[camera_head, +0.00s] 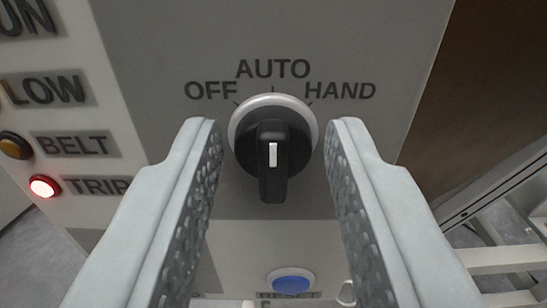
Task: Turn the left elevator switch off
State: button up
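A black rotary selector switch (272,160) with a light grey ring sits on a grey panel (160,60) in the head view. OFF, AUTO and HAND are printed around its top, with AUTO straight above. Its handle stands upright in the picture, and a white mark on it lines up with AUTO. My gripper (272,140) is open, with one finger to the left of the switch and one to the right. Gaps show between both fingers and the knob, and the gripper holds nothing.
A blue RESET button (291,281) is below the switch. A brown surface (480,90) and a pale frame (500,190) lie beyond the panel's right edge.

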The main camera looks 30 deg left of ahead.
jog(key=c, duration=0.6)
jog(key=shift+o, duration=0.2)
jog(key=shift+n, duration=0.3)
jog(key=n, duration=0.4)
jog(key=shift+a, duration=0.1)
jog(key=shift+s+a+f+n, duration=0.1)
jog(key=shift+n, duration=2)
jog(key=o, duration=1)
